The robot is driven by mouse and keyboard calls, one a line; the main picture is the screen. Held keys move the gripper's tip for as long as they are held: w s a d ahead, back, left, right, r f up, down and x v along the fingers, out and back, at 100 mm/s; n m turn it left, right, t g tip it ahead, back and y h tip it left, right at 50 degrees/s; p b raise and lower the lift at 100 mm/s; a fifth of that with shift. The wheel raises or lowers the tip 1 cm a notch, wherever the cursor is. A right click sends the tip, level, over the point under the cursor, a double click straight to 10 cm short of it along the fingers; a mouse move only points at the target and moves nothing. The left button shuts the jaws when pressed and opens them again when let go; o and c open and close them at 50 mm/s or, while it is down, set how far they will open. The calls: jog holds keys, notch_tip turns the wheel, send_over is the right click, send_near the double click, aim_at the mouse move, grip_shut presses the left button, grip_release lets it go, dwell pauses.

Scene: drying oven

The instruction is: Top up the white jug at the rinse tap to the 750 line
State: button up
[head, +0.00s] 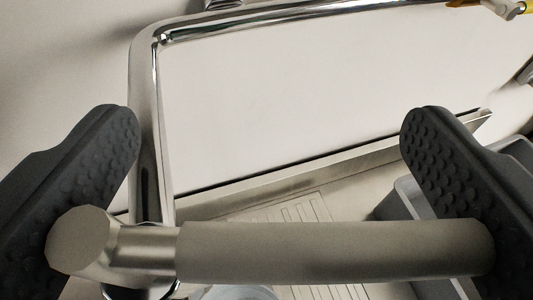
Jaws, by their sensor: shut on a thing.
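My gripper (268,180) has its two dark, dimpled fingers at the left and right ends of a horizontal grey bar (330,250). It is shut on this bar, which has a metal collar and looks like the tap's handle. Behind it the chrome rinse tap (146,110) rises and bends to the right along the top of the view. Its outlet is not clearly seen. A pale, rounded rim (236,293) shows below the bar at the bottom edge; I cannot tell whether it is the white jug. No 750 line or water is visible.
A ridged metal draining board (300,210) lies below, with a raised steel edge (330,168) behind it. A grey bin (405,198) stands at right, partly behind the right finger. A white-and-yellow fitting (508,8) is at the top right. The pale wall behind is bare.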

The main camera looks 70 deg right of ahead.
dwell(0.5)
jog(key=shift+d+f+n+t+b, duration=0.15)
jog(key=shift+n+t+b, duration=0.3)
jog(key=shift+b, duration=0.6)
jog(key=t+b, duration=0.1)
jog(key=n+t+y+b, duration=0.1)
jog(key=b, duration=0.1)
jog(key=shift+w+d+n, duration=0.15)
jog(key=shift+w+n, duration=0.1)
jog(key=shift+w, duration=0.05)
jog(key=shift+w+d+n+t+y+b, duration=0.1)
jog(key=shift+n+t+y+b, duration=0.3)
jog(key=shift+b, duration=0.65)
jog(key=shift+w+r+b, duration=0.1)
jog(key=shift+r+b, duration=0.15)
jog(key=shift+b, duration=0.1)
jog(key=o, duration=0.8)
jog(key=shift+o, duration=0.2)
